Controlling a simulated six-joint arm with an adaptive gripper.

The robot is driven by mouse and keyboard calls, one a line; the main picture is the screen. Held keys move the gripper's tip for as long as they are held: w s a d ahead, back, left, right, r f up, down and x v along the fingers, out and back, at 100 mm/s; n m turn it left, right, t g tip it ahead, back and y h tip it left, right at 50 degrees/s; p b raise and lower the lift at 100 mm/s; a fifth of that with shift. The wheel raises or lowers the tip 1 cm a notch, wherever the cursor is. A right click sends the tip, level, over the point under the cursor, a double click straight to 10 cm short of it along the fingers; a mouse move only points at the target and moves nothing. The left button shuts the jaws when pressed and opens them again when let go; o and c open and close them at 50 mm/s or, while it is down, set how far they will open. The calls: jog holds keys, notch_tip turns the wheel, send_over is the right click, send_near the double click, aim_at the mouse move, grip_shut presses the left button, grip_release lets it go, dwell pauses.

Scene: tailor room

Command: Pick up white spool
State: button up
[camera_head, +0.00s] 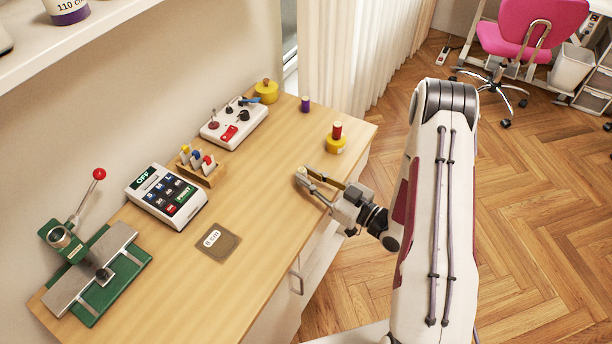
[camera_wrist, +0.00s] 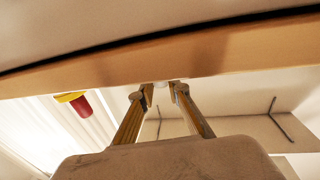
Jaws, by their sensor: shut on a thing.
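The white spool (camera_head: 302,171) is small and pale, at my gripper's fingertips over the right part of the wooden table, and is mostly hidden by the fingers. My gripper (camera_head: 305,177) reaches in from the right and is shut on it. In the wrist view, a small bit of the white spool (camera_wrist: 161,83) shows between the two fingertips of my gripper (camera_wrist: 162,91). The table edge (camera_wrist: 120,74) runs close behind it there. I cannot tell whether the spool touches the tabletop.
A purple spool (camera_head: 305,104) stands farther back. A tan card (camera_head: 218,242) and a keypad box (camera_head: 167,196) lie to the left. The wood (camera_head: 262,165) between them is clear.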

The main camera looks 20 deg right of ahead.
jog(key=shift+r, duration=0.1)
notch_tip(320, 180, up, 10)
dwell(0.9)
